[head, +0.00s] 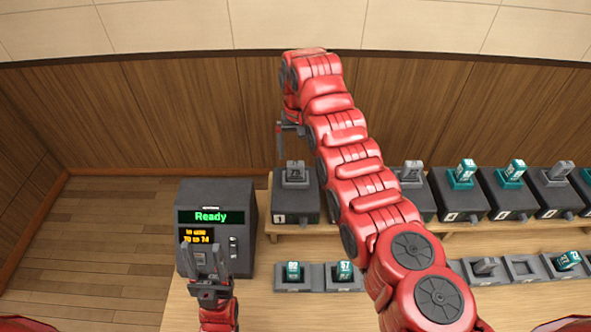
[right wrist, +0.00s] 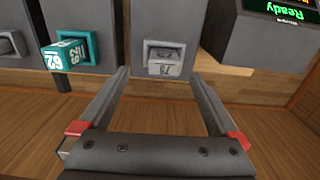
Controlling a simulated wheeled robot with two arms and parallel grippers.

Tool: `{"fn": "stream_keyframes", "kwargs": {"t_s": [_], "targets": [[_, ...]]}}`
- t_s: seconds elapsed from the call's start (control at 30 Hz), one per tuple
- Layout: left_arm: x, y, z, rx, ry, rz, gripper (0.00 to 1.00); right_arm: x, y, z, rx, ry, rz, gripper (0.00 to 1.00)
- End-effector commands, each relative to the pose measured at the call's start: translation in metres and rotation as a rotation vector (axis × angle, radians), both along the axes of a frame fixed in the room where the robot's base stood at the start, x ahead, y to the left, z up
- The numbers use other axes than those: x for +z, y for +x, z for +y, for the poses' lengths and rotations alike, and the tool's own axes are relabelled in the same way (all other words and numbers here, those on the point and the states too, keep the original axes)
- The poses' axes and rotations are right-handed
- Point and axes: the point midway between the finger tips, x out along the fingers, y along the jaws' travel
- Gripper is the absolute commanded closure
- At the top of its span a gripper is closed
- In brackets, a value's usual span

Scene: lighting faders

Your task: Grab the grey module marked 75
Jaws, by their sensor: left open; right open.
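A grey module (head: 295,172) stands upright in the leftmost dark box on the rear shelf. It also shows in the right wrist view (right wrist: 165,66), upside down, with a small two-digit mark that looks like 75 but is hard to read. My right gripper (head: 289,130) is above and behind this module in the head view. In the right wrist view its open, empty fingers (right wrist: 158,76) point toward the module, one on each side and apart from it. My left gripper (head: 208,254) is open and empty in front of the console.
A console (head: 244,215) reading Ready stands left of the boxes. Teal modules (head: 461,174) and other grey modules (head: 411,171) stand in the rear row. My right arm hides part of that row. Front trays (head: 318,277) hold several more modules.

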Motion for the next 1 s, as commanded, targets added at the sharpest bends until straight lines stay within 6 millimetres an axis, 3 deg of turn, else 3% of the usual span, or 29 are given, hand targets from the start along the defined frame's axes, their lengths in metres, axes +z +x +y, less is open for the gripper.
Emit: {"fn": "stream_keyframes", "kwargs": {"t_s": [0.17,0.37,0.6,0.87,1.0], "targets": [[0.011,0.0,0.0,0.0,0.0,0.0,0.5,-0.007,0.0,0.002,0.001,0.0,0.002,0.03],[0.033,0.0,0.0,0.0,0.0,0.0,0.5,-0.03,0.001,0.007,0.0,-0.001,0.004,0.03],[0.034,0.0,0.0,0.0,0.0,0.0,0.5,-0.054,0.002,0.007,0.0,-0.001,0.0,0.03],[0.034,0.0,0.0,0.0,0.0,0.0,0.5,-0.056,0.003,0.007,0.0,0.0,-0.002,0.03],[0.034,0.0,0.0,0.0,0.0,0.0,0.5,-0.056,0.003,0.007,0.0,0.0,-0.002,0.26]]}}
